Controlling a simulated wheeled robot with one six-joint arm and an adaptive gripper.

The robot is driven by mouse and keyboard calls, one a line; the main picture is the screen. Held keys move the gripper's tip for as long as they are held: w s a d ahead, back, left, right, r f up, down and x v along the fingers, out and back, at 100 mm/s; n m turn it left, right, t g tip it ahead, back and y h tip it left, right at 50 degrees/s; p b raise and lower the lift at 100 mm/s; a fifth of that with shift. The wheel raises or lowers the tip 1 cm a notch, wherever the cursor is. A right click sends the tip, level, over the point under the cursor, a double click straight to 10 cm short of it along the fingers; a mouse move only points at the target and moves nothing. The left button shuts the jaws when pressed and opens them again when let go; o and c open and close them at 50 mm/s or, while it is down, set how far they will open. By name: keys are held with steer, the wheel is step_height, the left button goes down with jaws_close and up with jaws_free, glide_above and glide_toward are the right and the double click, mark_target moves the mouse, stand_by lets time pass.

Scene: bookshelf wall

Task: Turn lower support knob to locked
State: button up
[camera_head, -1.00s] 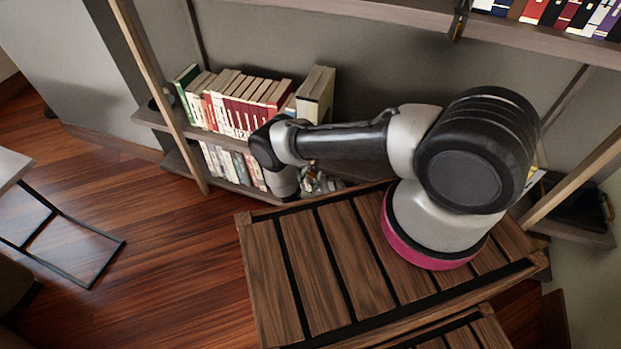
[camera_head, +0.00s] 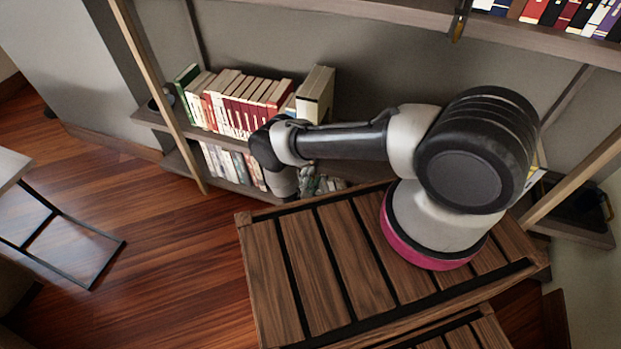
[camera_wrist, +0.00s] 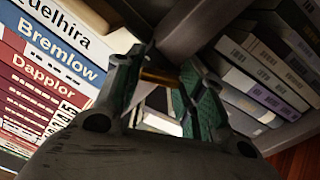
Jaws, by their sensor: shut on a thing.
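In the wrist view, my gripper (camera_wrist: 163,70) has its two dark green fingers closed around a small brass-coloured piece (camera_wrist: 160,78), which looks like the lower support knob. Its ends are covered by the fingertips, so I cannot read its turn position. A dark shelf support (camera_wrist: 197,28) runs just beyond the fingertips. In the head view, my gripper (camera_head: 320,184) shows only partly below my wrist at the lower shelves, and the knob is hidden there.
Books stand close to the left of my gripper (camera_wrist: 45,75), and more lie to its right (camera_wrist: 255,75) in the wrist view. In the head view, a row of books (camera_head: 235,103) fills the shelf behind my arm. An upper bracket (camera_head: 458,28) hangs at the top shelf.

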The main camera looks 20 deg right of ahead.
steer(key=m, duration=0.5)
steer(key=shift+m, duration=0.4)
stand_by(0.3)
steer(key=o, duration=1)
steer(key=v, duration=0.7)
steer(key=shift+s+a, duration=0.15)
steer(key=shift+s, duration=0.1)
steer(key=shift+a, duration=0.1)
